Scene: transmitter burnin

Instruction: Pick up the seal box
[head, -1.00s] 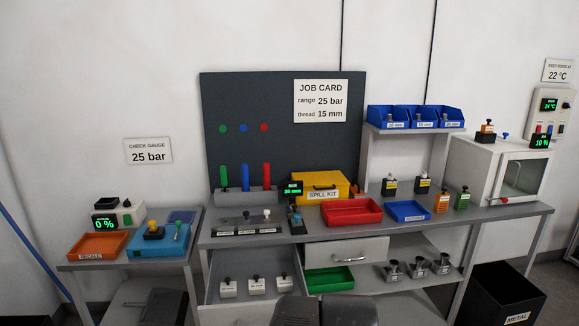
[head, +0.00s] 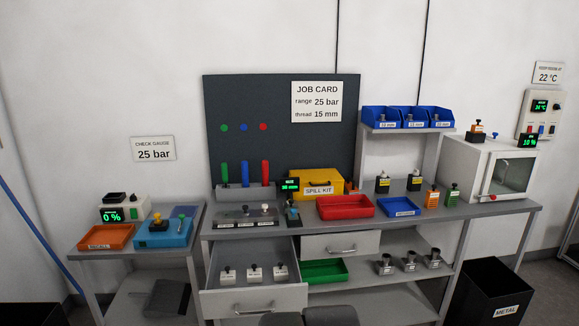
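No label reading "seal box" can be made out. Several white boxes with dark knobs sit in the open drawer (head: 253,300) under the bench; one is the middle white box (head: 254,276), and their small labels are too small to read. Blue bins (head: 408,119) with size labels stand on the raised shelf, the middle one appearing to read 15 mm. My gripper is not in view; only dark rounded parts, probably of my own body, show at the bottom edge.
A green tray (head: 325,271) and metal fittings are on the lower shelf. A black metal bin (head: 488,295) stands on the floor at right.

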